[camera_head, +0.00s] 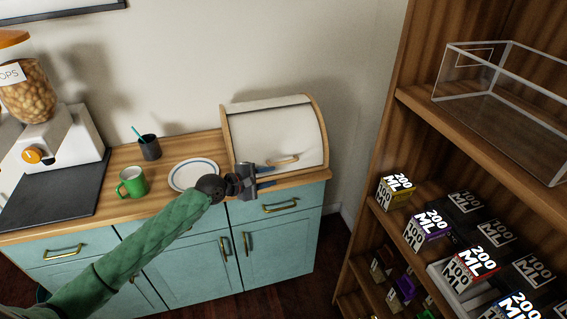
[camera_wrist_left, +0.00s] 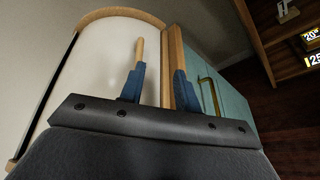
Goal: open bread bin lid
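The bread bin (camera_head: 270,130) has wooden ends and a curved white lid (camera_head: 285,128), and stands at the right end of the wooden counter. The lid looks shut. Its wooden handle (camera_head: 283,160) is low on the front. My left gripper (camera_head: 266,176) is just in front of and below the handle, fingers spread apart. In the left wrist view the bin (camera_wrist_left: 100,70) fills the left, and the handle (camera_wrist_left: 140,50) lies beyond the tip of the left blue finger. The open left gripper (camera_wrist_left: 158,88) holds nothing; whether it touches the handle I cannot tell. My right gripper is not in view.
A white plate (camera_head: 194,174), a green mug (camera_head: 133,183) and a dark cup (camera_head: 149,147) stand on the counter left of the bin. A wooden shelf (camera_head: 385,130) with several boxes and a clear case (camera_head: 500,100) rises at the right. Drawer handles (camera_head: 281,206) stick out below the counter.

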